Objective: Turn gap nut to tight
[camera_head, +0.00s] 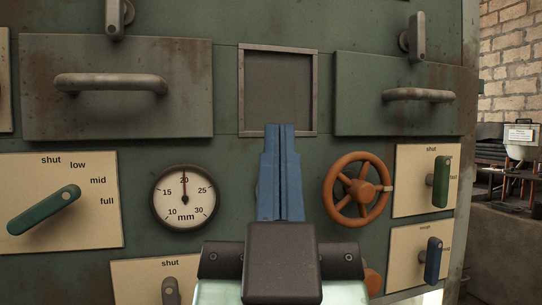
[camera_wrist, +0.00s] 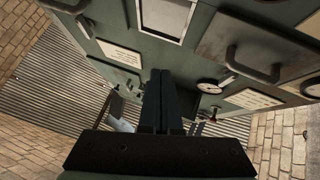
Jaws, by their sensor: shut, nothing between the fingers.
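My gripper (camera_head: 280,130) is shut and empty, its blue fingers pointing up in front of the green engine panel (camera_head: 228,90). In the wrist view my gripper (camera_wrist: 160,76) also shows with its dark fingers together. No part is legibly labelled as the gap nut, so I cannot tell which it is. An orange handwheel (camera_head: 352,212) with a light knob on its right sits right of the fingers, apart from them. A round mm gauge (camera_head: 184,197) is left of them, its needle near 20. An orange part (camera_head: 373,281) at lower right is mostly hidden behind my gripper's body.
A green lever (camera_head: 44,209) sits on a shut-low-mid-full plate at left. Another green lever (camera_head: 441,182) and a blue lever (camera_head: 433,260) are at right. Two hatches with bar handles (camera_head: 110,83) (camera_head: 418,95) flank a framed recess (camera_head: 278,92) above the fingertips.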

